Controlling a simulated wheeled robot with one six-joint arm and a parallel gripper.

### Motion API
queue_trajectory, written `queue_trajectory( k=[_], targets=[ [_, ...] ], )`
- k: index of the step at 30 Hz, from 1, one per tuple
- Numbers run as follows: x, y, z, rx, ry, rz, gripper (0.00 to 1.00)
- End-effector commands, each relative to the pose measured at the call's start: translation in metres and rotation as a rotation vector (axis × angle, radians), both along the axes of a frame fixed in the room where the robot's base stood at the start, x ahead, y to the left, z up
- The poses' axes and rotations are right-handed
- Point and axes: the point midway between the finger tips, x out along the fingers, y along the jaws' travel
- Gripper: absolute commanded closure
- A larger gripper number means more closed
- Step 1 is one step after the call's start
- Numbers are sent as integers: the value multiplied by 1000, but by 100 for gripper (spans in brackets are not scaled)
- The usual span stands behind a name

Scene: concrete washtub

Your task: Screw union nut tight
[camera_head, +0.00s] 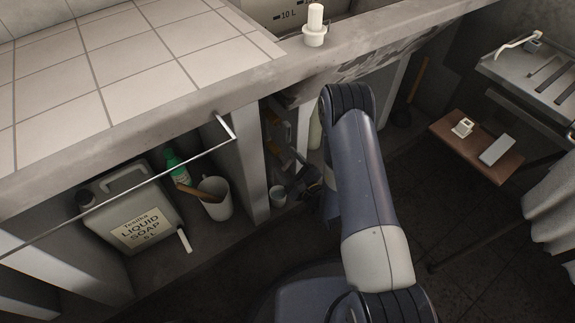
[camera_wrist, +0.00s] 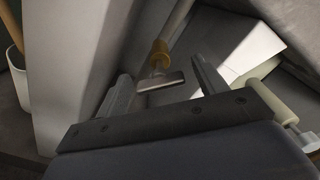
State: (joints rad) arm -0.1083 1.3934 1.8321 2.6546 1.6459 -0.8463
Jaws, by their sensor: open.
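My gripper (camera_wrist: 161,70) is open in the wrist view, its two fingers spread apart. Between and beyond the fingertips is a brass-coloured collar (camera_wrist: 159,50), probably the union nut, at the lower end of a pale pipe (camera_wrist: 177,22). A short grey metal bar (camera_wrist: 161,81) shows just below the collar. I cannot tell how far the fingers are from it, and the nut's thread is not visible. In the head view my gripper (camera_head: 304,181) is dark and small under the concrete tub, left of my arm; the nut cannot be made out there.
A concrete pillar (camera_head: 250,165) stands left of my gripper. A small pale cup (camera_head: 278,196) is close below it. The soap canister (camera_head: 135,215), green bottle (camera_head: 175,166) and white bucket (camera_head: 215,198) fill the left bay. The tub edge (camera_head: 360,40) overhangs.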

Motion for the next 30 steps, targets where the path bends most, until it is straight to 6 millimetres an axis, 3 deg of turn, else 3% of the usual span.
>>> queue_trajectory(
  k=[8,25,30],
  targets=[
    [2,1,0,0,1,-1,33],
    [1,1,0,-1,1,0,77],
    [1,1,0,6,7,1,77]
  ],
)
